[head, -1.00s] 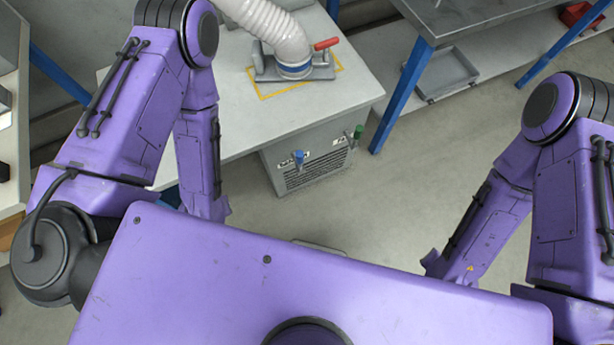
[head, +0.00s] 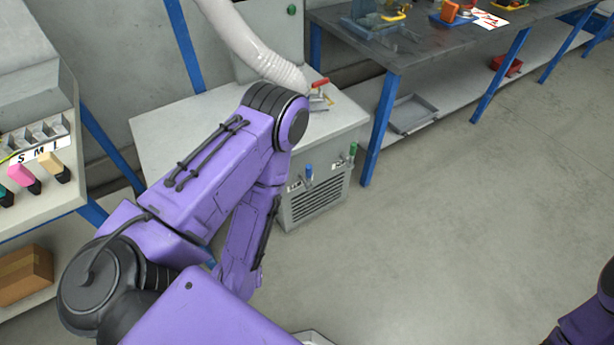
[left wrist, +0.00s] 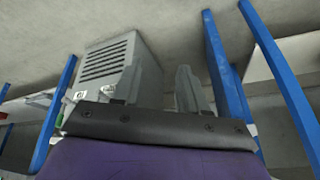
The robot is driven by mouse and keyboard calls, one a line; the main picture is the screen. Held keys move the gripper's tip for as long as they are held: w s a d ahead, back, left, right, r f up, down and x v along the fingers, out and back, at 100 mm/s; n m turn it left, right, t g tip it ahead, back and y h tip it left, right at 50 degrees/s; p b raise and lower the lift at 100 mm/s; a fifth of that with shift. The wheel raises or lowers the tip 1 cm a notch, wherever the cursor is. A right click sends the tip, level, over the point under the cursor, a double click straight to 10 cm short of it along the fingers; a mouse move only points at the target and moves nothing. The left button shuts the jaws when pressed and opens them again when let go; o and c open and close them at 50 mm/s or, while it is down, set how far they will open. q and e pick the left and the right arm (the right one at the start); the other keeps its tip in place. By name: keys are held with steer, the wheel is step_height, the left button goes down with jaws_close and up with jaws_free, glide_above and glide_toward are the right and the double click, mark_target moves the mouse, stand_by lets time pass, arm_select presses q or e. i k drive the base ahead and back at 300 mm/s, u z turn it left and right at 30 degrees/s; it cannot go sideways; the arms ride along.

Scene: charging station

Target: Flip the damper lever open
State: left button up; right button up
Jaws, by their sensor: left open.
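The damper lever (head: 319,83) has a red handle and sits at the foot of the white ribbed hose (head: 262,58), on top of the grey-white cabinet (head: 345,117). My left arm partly covers the hose foot in the head view. The left gripper is hidden in the head view. In the left wrist view my left gripper (left wrist: 169,88) is open and empty, its two fingers apart. A grey vented box (left wrist: 112,66) shows beyond it, left of the fingers. The lever does not show there. My right gripper is out of view.
The cabinet's front has a vent, a blue valve handle (head: 309,172) and a green one (head: 353,149). A dark workbench (head: 420,45) on blue legs stands to the right, with a grey tray (head: 411,114) on its lower shelf. The floor (head: 460,220) at right is clear.

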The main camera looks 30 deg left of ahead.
mark_target(308, 186)
steer(key=u, duration=0.6)
steer(key=i, duration=0.8)
steer(key=u, duration=1.5)
steer(key=k, duration=0.7)
steer(key=z, duration=1.05)
steer(key=i, duration=1.05)
